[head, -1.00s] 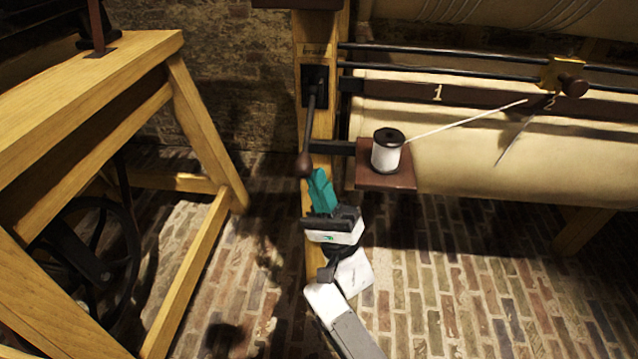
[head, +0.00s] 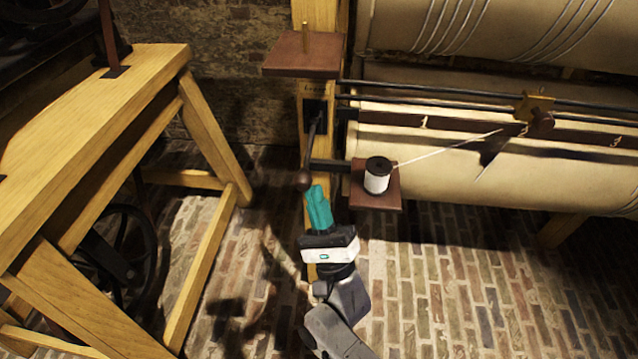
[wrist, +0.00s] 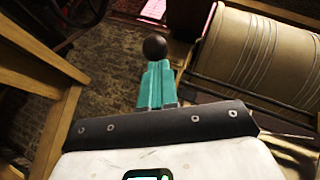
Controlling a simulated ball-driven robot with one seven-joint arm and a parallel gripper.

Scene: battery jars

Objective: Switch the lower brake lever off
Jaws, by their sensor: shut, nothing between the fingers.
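The lower brake lever (head: 310,148) is a dark rod with a round brown knob (head: 304,181) at its lower end. It hangs down from a dark plate on the wooden post, under a small brown shelf. My gripper (head: 316,192) has teal fingers, closed together and empty, with their tips right by the knob, just below and to its right. In the wrist view the knob (wrist: 155,47) stands just past the teal fingertips (wrist: 155,66). I cannot tell if they touch. The rod is hidden behind the knob there.
A spool of white thread (head: 377,177) stands on a small brown platform (head: 376,201) right of the post. Large cream rollers (head: 470,175) with dark rails fill the right. A wooden frame (head: 120,110) with a dark wheel stands left. Brick floor lies open below.

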